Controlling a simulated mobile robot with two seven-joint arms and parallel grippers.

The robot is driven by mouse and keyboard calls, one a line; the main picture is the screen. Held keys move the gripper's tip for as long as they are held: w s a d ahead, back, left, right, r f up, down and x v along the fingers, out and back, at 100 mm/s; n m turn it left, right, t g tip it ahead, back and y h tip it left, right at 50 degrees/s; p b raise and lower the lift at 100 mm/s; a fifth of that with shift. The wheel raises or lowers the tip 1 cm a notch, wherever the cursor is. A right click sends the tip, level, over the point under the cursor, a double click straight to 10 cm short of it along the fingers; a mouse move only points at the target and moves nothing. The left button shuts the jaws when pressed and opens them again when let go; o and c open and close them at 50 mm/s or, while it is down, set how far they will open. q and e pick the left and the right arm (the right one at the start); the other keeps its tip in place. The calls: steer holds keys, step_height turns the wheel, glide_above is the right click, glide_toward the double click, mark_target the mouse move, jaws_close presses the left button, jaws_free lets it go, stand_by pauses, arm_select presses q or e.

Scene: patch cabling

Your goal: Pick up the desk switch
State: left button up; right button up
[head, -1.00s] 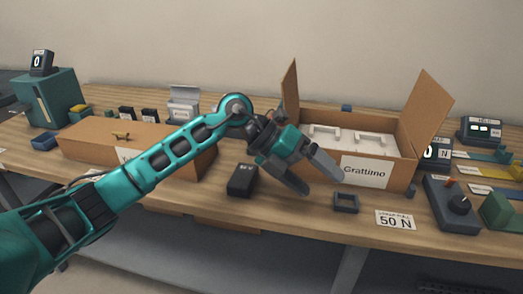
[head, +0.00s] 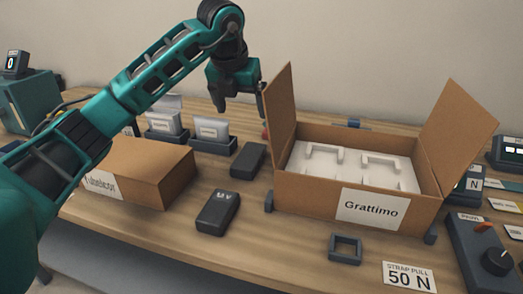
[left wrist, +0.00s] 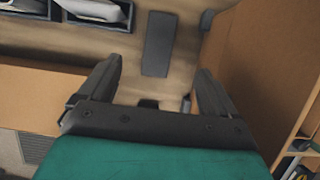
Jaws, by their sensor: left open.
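Two dark grey boxes lie on the bench, and no label says which is the desk switch. The plain flat one (head: 248,160) lies just left of the open Grattimo carton. The other, marked UV (head: 217,212), lies nearer the front edge. My left gripper (head: 240,105) is open and empty, raised above the bench behind the plain box. In the left wrist view, the plain box (left wrist: 158,45) shows beyond and between the open fingertips (left wrist: 159,68), apart from them. My right gripper is out of view.
The open Grattimo carton (head: 350,215) has raised flaps close right of my left gripper. A closed cardboard box (head: 150,172) stands left. Holders with white packs (head: 212,133) stand behind. A small square frame (head: 345,248) and a 50 N card (head: 409,277) lie in front.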

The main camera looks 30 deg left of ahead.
arm_select(q)
steer(key=b, duration=0.2)
glide_toward(249, 156)
steer(key=shift+x, duration=1.15)
steer(key=shift+w+a+f, duration=0.1)
steer(key=shift+w+f, duration=0.05)
steer(key=shift+f, duration=0.3)
steer(key=b+x, duration=0.1)
steer(key=x, duration=0.5)
steer(key=shift+w, duration=0.1)
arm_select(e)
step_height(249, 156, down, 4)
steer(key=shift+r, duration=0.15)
arm_select(q)
steer(key=shift+c, duration=0.2)
steer(key=c, duration=1.2)
steer(key=shift+r, duration=0.15)
steer(key=shift+c, duration=1.4)
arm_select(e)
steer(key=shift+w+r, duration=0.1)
